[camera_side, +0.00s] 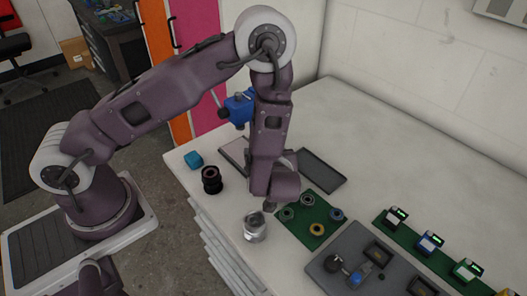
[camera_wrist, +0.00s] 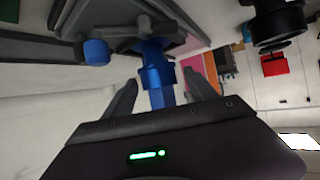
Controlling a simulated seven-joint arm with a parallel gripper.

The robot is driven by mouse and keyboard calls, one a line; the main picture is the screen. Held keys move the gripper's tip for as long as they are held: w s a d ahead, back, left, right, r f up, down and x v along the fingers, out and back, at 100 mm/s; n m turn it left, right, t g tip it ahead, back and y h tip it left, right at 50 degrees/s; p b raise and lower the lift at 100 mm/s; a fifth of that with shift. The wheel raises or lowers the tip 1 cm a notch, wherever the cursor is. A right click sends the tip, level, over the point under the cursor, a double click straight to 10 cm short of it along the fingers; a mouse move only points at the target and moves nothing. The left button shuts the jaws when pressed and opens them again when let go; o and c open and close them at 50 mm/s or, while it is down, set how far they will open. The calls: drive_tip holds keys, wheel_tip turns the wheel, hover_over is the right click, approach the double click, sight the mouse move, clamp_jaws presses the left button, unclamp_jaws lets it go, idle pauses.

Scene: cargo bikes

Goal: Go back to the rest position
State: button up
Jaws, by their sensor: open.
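My gripper (camera_wrist: 160,79) shows in the wrist view with its two dark fingers apart. No object is visibly clasped between them. A blue clamp-like part (camera_wrist: 155,75) appears beyond the fingers, in line with the gap; I cannot tell its distance. In the side view my arm is bent, its forearm hanging down over the white table (camera_side: 345,115). The gripper itself is mostly hidden behind my wrist there. A blue clamp-like part (camera_side: 238,108) shows beside the forearm.
A green board (camera_side: 323,229) with rings and a silver cup (camera_side: 254,227) lie near my wrist. A dark tray (camera_side: 322,168) is behind; a grey tray (camera_side: 325,259) with parts is in front. The back table is clear.

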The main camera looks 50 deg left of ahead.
drive_tip(key=v, duration=0.7)
drive_tip(key=shift+w+d+r, duration=0.15)
drive_tip(key=shift+w+d, duration=0.1)
drive_tip(key=shift+w, duration=0.1)
drive_tip(key=w+d+r+m+t+h, duration=0.1)
drive_tip(key=w+d+r+h, duration=0.25)
drive_tip(key=r+h, duration=0.2)
drive_tip(key=w+d+r+m+t+h, duration=0.1)
drive_tip(key=w+d+r+h, duration=0.25)
drive_tip(key=d+r, duration=0.2)
drive_tip(key=s+r+m+h, duration=0.5)
drive_tip(key=s+r, duration=0.2)
drive_tip(key=r, duration=0.4)
drive_tip(key=s+a+m+g+y, duration=0.1)
drive_tip(key=s+a, duration=0.4)
drive_tip(key=s, duration=0.5)
drive_tip(key=s+a+m+g+y, duration=0.1)
drive_tip(key=s+a+m, duration=0.3)
drive_tip(key=s, duration=0.7)
drive_tip(key=shift+a+f+g+y, duration=0.25)
drive_tip(key=shift+a+y, duration=0.45)
drive_tip(key=shift+a, duration=0.45)
